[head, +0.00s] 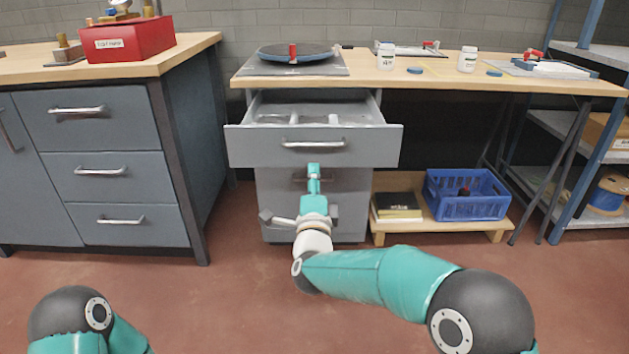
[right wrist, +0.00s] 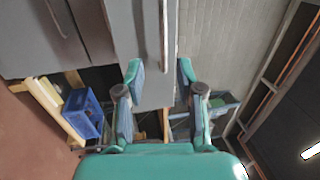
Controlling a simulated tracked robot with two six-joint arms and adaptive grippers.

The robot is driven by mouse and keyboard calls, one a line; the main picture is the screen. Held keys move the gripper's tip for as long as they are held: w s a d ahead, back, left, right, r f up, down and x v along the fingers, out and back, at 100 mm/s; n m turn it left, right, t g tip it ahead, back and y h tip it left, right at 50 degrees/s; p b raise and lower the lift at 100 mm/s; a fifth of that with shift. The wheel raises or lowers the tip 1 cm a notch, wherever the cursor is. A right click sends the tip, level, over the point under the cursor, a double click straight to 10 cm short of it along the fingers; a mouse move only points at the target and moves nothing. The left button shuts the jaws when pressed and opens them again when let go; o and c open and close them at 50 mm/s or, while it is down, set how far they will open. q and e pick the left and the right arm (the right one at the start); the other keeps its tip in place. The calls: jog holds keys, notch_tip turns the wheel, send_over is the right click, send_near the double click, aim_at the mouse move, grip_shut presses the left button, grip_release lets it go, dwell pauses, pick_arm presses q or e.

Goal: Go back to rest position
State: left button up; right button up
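My right gripper (head: 314,178) is in front of the grey drawer cabinet (head: 345,200), just below the handle (head: 313,144) of its pulled-out top drawer (head: 245,147). In the right wrist view the two fingers of the gripper (right wrist: 160,72) stand apart with nothing between their tips. A handle bar (right wrist: 163,40) shows beyond the fingertips there, and the gripper appears clear of it. In the head view only a rounded part of my left arm shows at the lower left; the left gripper is out of the picture.
A wooden workbench (head: 450,82) with jars and a dark round plate stands above the drawer. A blue crate (head: 465,195) sits on a low wooden platform (head: 485,226) to the right. Another grey cabinet (head: 115,150) stands at the left. The red floor in front is clear.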

jog(key=shift+d, duration=0.1)
